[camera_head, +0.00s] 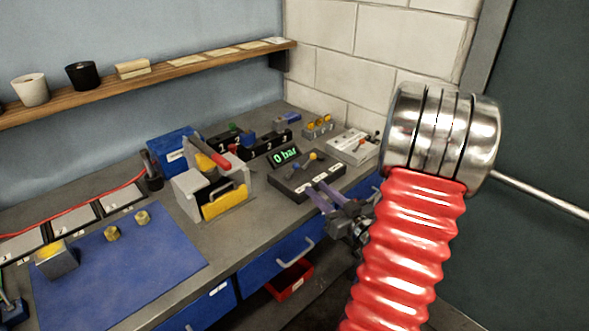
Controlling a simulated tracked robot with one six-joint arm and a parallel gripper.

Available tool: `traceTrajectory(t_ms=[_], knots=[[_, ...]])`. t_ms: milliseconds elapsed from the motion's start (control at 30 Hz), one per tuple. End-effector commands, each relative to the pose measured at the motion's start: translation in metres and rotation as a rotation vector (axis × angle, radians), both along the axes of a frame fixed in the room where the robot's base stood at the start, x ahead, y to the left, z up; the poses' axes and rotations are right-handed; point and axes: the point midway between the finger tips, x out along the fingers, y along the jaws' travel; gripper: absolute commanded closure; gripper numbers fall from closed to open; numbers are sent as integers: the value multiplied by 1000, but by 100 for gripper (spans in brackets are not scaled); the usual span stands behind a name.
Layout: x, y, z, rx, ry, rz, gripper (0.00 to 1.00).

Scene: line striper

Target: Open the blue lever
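A small blue handle (247,138) shows on the black block (268,147) at the back of the bench, near a green part. It looks like the blue lever, but it is too small to tell its position clearly. A dark control box (306,179) with two small levers, one tipped orange-yellow (313,156), stands in front of a display (286,156) reading "0 bar". My gripper (323,196) has purple-grey fingers at the box's front edge, well in front of the blue handle. The fingers look spread, with nothing seen between them; contact with the box cannot be told.
A grey and yellow tool carrier (216,194) with a red-handled tool stands left of the box. A blue bin (172,152) is behind it. A pale box (352,147) stands at the back right. A blue mat (120,262) holds small brass parts.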

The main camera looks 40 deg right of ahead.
Motion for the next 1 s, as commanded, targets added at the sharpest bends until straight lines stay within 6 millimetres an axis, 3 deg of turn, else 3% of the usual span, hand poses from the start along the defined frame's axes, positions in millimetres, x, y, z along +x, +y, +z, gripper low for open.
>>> traceTrajectory(t_ms=[800, 1000], knots=[[111, -15, 0, 0, 0, 3, 72], [127, -17, 0, 1, 0, 2, 72]])
